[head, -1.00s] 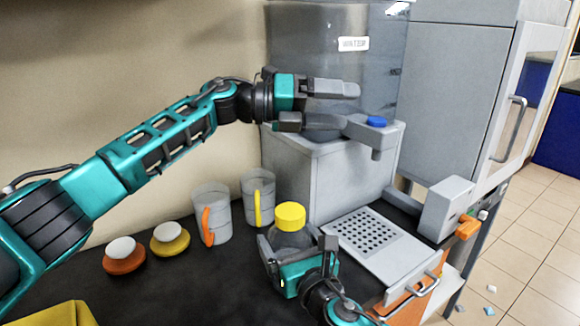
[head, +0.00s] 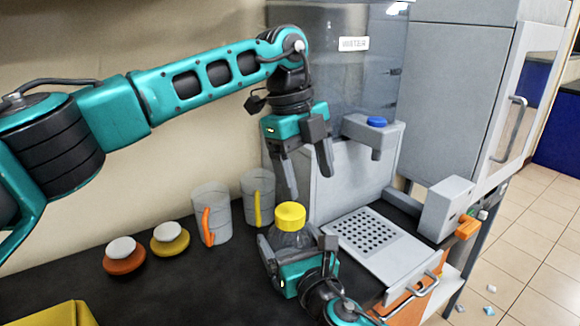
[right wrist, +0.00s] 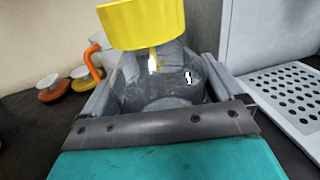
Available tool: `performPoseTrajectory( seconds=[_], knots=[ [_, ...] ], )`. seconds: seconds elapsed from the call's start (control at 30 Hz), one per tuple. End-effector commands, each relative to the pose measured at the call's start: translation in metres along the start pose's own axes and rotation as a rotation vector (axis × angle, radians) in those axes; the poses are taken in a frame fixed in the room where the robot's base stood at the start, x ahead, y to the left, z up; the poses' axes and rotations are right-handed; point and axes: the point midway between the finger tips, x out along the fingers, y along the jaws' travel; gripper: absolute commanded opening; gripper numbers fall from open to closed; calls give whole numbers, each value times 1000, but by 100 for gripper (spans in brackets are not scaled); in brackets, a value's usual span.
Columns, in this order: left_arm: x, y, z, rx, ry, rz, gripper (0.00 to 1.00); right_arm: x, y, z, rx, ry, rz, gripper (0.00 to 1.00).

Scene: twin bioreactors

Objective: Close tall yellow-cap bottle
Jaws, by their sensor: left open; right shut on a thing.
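The tall yellow-cap bottle stands upright on the dark counter in the head view, a clear body (head: 291,240) with a yellow cap (head: 290,215) on top. In the right wrist view the cap (right wrist: 142,24) sits over the clear body (right wrist: 160,85). My right gripper (head: 296,248) is shut on the bottle's body, one finger on each side. My left gripper (head: 310,184) is open and empty, pointing down above the cap and a little to its right. The lower part of the bottle is hidden by my right gripper.
A water dispenser (head: 340,175) with a blue button (head: 376,121) and a perforated drip tray (head: 392,262) stands at the right. Two clear jugs, one with an orange handle (head: 207,226) and one with a yellow handle (head: 257,208), stand behind left. An orange lid (head: 124,262) and a yellow lid (head: 170,247) lie farther left.

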Motion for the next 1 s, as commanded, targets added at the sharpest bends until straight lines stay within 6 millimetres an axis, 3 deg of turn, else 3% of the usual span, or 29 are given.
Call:
performPoseTrajectory(
  seconds=[0.3, 0.7, 0.87, 1.0],
  knots=[
    [-11, 17, 18, -281, -192, 98, 77, 0, 0, -1, 0, 2, 0, 9],
    [-11, 18, 19, -301, -203, 102, 77, 0, 0, -1, 0, 2, 0, 9],
    [1, 20, 21, -300, -202, 104, 77, 0, 0, -1, 0, 1, 0, 9],
    [22, 23, 25, -301, -201, 104, 77, 0, 0, -1, 0, 1, 0, 9]
  ],
)
